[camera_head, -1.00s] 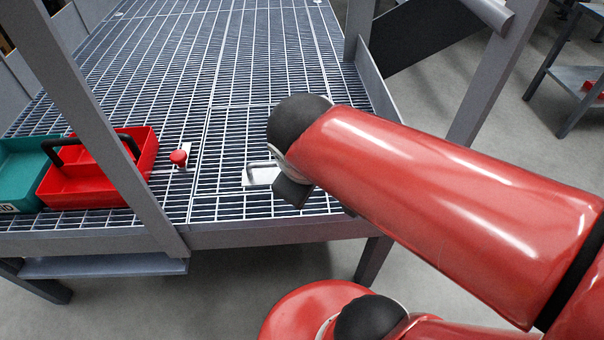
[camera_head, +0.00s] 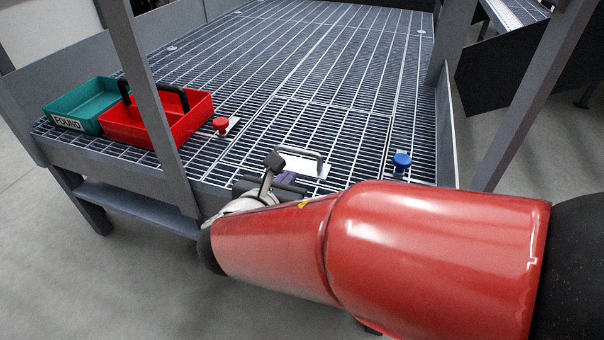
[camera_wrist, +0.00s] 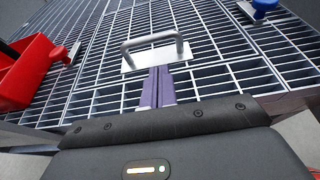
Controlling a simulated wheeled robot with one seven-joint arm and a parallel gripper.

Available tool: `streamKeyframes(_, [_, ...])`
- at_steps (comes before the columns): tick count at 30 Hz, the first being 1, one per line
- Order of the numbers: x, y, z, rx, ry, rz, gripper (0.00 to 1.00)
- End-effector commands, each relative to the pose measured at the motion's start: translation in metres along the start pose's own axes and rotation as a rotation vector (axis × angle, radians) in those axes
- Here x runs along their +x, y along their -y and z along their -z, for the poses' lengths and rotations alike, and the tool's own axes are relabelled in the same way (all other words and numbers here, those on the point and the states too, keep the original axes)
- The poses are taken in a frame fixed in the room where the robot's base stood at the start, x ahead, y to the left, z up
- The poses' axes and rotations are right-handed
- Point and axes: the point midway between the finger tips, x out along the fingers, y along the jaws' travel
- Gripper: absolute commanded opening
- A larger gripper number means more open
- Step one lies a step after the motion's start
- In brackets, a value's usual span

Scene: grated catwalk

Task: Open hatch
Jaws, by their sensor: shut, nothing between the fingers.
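The hatch (camera_head: 335,128) is a panel of grating set in the catwalk floor, with seams around it. Its metal bar handle (camera_head: 303,156) stands on a pale plate at the near edge, and it also shows in the wrist view (camera_wrist: 151,42). A red knob (camera_head: 221,125) is on the left side and a blue knob (camera_head: 401,161) on the right. My gripper (camera_wrist: 158,72) is shut and empty, its purple fingers pointing at the handle's plate from the near side. In the head view my gripper (camera_head: 288,178) is partly hidden by the arm. I cannot tell whether the fingertips touch the plate.
A red tote (camera_head: 190,120) with a black handle and a teal bin (camera_head: 92,97) labelled FOUND stand on the grating at left. Slanting grey posts (camera_head: 150,90) rise at the near-left edge and right. The grating behind the hatch is clear.

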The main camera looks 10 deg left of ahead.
Motion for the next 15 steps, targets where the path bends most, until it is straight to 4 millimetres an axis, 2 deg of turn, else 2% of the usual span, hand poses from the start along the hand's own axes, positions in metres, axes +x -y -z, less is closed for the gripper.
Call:
streamKeyframes(3, [0.025, 0.001, 0.002, 0.002, 0.000, 0.005, 0.00])
streamKeyframes(9, [0.057, 0.001, 0.002, 0.003, 0.000, 0.004, 0.00])
streamKeyframes(15, [0.072, 0.001, 0.000, 0.004, -0.001, 0.001, 0.00])
